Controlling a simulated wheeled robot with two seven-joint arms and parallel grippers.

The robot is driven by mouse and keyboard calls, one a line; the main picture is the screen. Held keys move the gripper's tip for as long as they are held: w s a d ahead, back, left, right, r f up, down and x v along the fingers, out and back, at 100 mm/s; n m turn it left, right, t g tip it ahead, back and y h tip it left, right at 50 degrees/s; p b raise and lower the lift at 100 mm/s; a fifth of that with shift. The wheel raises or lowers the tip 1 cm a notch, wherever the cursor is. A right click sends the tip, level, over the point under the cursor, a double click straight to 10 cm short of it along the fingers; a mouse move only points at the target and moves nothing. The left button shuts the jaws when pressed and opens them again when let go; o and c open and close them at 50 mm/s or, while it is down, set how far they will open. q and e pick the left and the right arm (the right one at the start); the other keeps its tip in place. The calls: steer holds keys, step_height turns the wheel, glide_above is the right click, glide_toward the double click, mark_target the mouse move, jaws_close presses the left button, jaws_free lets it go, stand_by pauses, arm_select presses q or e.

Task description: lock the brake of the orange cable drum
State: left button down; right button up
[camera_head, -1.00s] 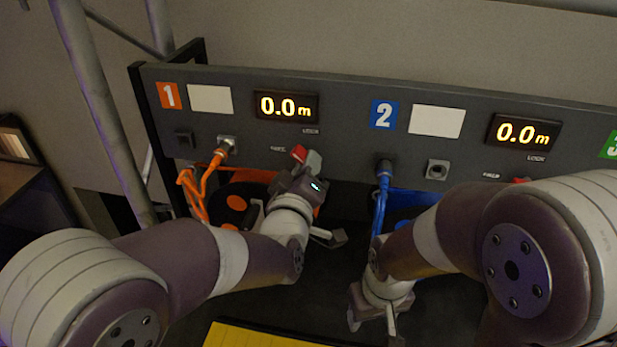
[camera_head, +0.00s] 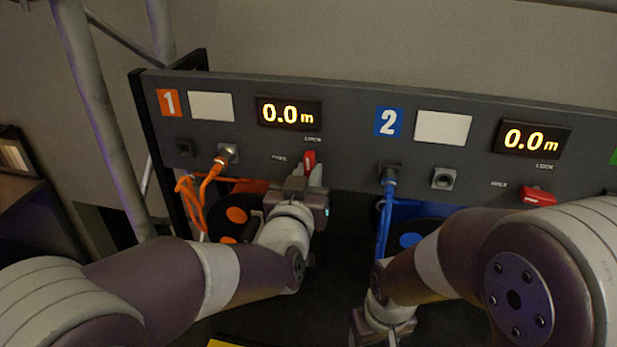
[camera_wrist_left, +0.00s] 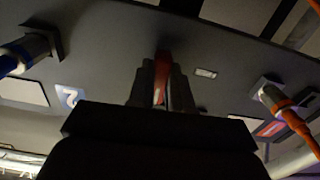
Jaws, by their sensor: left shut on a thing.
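The orange cable drum (camera_head: 237,215) sits below panel 1, partly hidden behind my left arm. Its red brake lever (camera_head: 309,160) is on the panel under the 0.0 m display and now points up toward the LOCK label (camera_head: 313,140). My left gripper (camera_head: 316,176) is at the lever, with its fingers shut on it. In the left wrist view the red lever (camera_wrist_left: 162,72) stands between the two fingers. My right gripper (camera_head: 378,335) is low in front of the blue drum; its fingers are too unclear to tell their state.
An orange cable (camera_head: 205,187) is plugged into panel 1, left of the lever. A blue cable (camera_head: 387,200) hangs from panel 2, close to my right arm. Panel 2's red lever (camera_head: 538,195) lies sideways. A truss pole (camera_head: 100,120) stands at the left.

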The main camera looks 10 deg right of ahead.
arm_select(q)
steer(key=shift+r+m, duration=0.3)
steer(key=shift+r, duration=0.25)
steer(key=c, duration=1.1)
jaws_free()
steer(key=shift+c, duration=0.2)
steer(key=shift+o, duration=0.5)
steer(key=shift+f, duration=0.25)
steer(key=shift+s, duration=0.1)
steer(key=shift+s+a+f+b, duration=0.15)
steer(key=shift+s+b, duration=0.1)
steer(key=shift+b, duration=0.05)
steer(key=b+v, duration=0.2)
steer(key=v, duration=1)
